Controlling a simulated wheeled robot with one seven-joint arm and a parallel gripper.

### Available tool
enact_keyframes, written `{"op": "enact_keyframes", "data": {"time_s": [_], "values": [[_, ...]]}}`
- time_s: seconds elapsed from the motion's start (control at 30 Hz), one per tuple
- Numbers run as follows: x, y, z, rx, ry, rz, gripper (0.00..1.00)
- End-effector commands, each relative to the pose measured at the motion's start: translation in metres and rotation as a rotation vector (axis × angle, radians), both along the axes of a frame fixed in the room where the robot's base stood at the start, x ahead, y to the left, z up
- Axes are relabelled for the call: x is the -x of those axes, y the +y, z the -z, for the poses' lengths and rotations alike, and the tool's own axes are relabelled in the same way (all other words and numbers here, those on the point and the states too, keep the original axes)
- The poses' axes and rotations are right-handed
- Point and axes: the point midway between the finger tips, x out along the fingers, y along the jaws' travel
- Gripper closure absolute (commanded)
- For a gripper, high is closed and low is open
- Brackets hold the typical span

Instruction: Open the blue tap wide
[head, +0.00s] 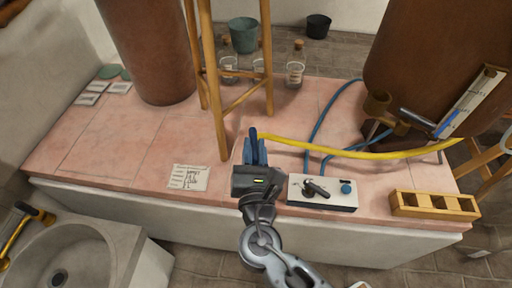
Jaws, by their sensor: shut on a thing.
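My gripper (256,152) is over the front middle of the pink tiled bench, pointing away from me. It is shut on a slim upright blue piece (253,133) that shows at its fingertips. This piece may be the blue tap's handle, but the fingers hide most of it and I cannot tell surely. A yellow hose (345,153) runs from beside the fingertips to the right. Another small blue part (447,123) shows by the scale on the right vessel.
A white control box (322,192) with a black lever and blue knob sits just right of my gripper. A wooden rack (433,205) is farther right. A wooden stool (218,110) stands behind left. Blue hoses (322,118) cross the bench. A label card (188,177) lies left.

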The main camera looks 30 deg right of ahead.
Motion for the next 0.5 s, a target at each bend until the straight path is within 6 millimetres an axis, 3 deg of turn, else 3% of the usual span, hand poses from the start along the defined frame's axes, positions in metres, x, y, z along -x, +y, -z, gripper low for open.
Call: {"op": "enact_keyframes", "data": {"time_s": [0.5], "values": [[-0.0027, 0.0037, -0.0015, -0.001, -0.004, 0.047, 1.0]]}}
